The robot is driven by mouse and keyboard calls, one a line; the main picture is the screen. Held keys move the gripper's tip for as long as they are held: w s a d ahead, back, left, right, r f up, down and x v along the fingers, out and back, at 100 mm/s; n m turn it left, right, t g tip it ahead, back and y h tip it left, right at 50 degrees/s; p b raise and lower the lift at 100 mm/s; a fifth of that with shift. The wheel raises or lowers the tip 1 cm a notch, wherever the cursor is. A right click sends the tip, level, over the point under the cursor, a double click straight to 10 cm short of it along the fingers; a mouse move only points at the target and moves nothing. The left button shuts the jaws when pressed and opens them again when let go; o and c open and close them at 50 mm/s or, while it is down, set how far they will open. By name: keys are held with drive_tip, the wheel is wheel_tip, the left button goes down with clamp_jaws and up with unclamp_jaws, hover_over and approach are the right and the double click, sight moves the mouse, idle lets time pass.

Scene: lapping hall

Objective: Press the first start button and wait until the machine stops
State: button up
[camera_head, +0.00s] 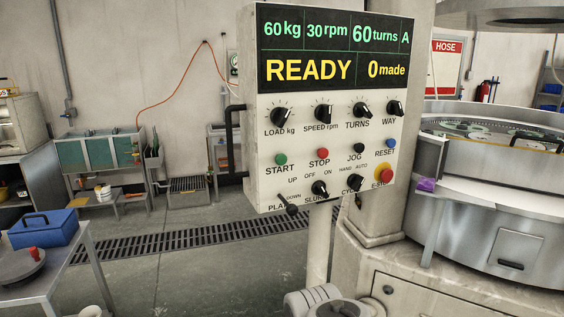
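The control panel (328,100) hangs in the middle of the view, with its white face turned to me. Its display (308,69) reads 60 kg, 30 rpm, 60 turns, A, READY and 0 made. The green START button (281,159) is at the left of the button row. A red STOP button (322,154), a black JOG button (359,148) and a blue RESET button (390,143) follow to the right. The lapping machine (490,200) stands at the right, its round top partly visible. My gripper is not clearly seen in this view.
Knobs and switches fill the rest of the panel, with a red E-STOP (384,173) at lower right. A table with a blue box (43,230) stands at the left. A floor grate (180,238) crosses the open grey floor.

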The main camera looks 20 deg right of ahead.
clamp_jaws()
idle(1.5)
